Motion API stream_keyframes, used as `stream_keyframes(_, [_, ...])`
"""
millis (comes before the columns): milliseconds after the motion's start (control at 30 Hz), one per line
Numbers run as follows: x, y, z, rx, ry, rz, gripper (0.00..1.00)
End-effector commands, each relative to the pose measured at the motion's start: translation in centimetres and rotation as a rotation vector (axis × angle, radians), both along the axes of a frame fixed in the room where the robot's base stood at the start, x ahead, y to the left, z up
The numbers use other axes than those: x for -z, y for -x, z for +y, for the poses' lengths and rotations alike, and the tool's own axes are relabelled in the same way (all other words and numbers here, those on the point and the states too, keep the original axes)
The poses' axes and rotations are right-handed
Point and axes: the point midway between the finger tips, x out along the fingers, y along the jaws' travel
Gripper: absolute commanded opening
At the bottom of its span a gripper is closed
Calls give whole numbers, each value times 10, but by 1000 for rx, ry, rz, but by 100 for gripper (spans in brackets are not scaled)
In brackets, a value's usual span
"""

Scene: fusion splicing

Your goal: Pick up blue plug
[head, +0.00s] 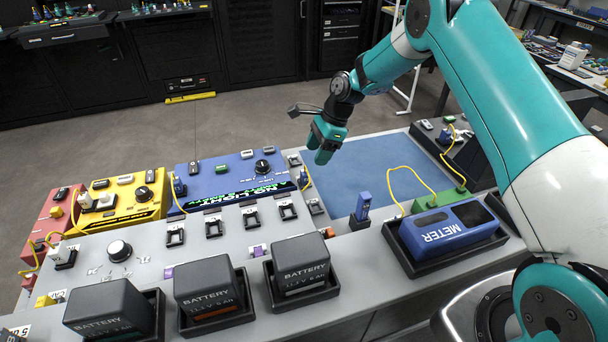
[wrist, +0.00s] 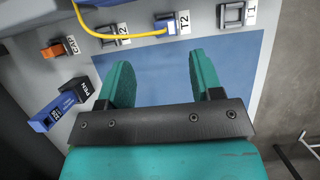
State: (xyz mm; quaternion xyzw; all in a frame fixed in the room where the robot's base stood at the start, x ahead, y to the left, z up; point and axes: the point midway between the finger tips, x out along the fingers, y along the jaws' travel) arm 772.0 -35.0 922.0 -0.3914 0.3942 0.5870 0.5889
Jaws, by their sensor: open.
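A blue plug (head: 304,178) with a yellow cable sits upright at the right side of the blue box. In the wrist view the blue plug (wrist: 165,25) is in a socket labelled T2, its yellow cable running left. My gripper (head: 323,154) is open and empty above the blue mat. In the wrist view its two teal fingers (wrist: 160,75) are apart, with only mat between them. The plug lies beyond the fingertips, apart from them.
A blue pen-like block (head: 362,206) stands in a black holder by the mat (head: 350,170). It shows at left in the wrist view (wrist: 52,114). A meter (head: 450,228) and batteries (head: 301,265) stand nearer.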

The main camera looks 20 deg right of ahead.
Motion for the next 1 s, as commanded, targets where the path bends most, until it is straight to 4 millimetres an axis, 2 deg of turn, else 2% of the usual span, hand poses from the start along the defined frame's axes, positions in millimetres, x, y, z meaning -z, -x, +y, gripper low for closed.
stream_keyframes(100, [19,1,10,-3,0,3,60])
stream_keyframes(367, [37,-1,18,-4,0,0,60])
stream_keyframes(700, [78,-8,34,-5,0,-1,60])
stream_keyframes(967, [82,-8,36,-5,0,-2,60])
stream_keyframes(1000, [82,-8,35,-5,0,-2,53])
